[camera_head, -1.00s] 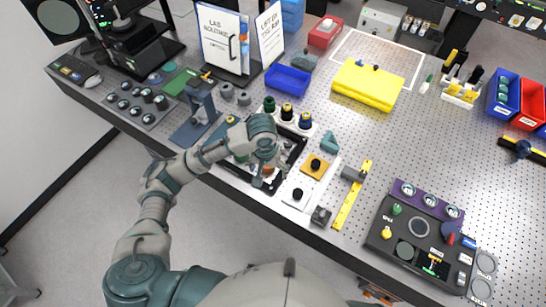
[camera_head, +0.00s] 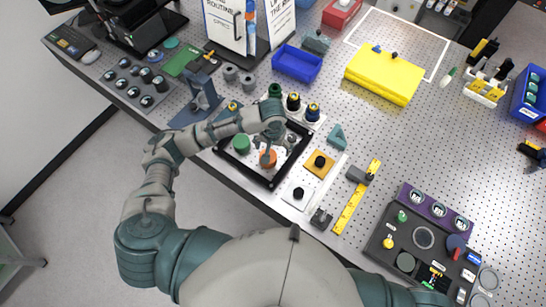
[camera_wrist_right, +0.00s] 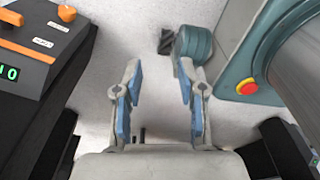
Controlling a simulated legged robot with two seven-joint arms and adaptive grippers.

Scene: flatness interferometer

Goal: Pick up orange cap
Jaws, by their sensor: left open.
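The orange cap (camera_head: 268,159) sits in a black-framed tray (camera_head: 262,182) near the front edge of the bench. A green cap (camera_head: 241,144) is to its left in the same tray. My left gripper (camera_head: 267,152) is open and points down at the orange cap, partly covering it from above. I cannot tell whether the fingers touch the cap. My right gripper (camera_wrist_right: 160,105) shows in the right wrist view, open and empty, with blue pads well apart over the floor.
Several dark-topped caps stand in a white holder (camera_head: 318,121) behind the tray. An orange block (camera_head: 319,164) and a white block (camera_head: 298,193) with black knobs lie to the right. A blue bin (camera_head: 297,64) is farther back.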

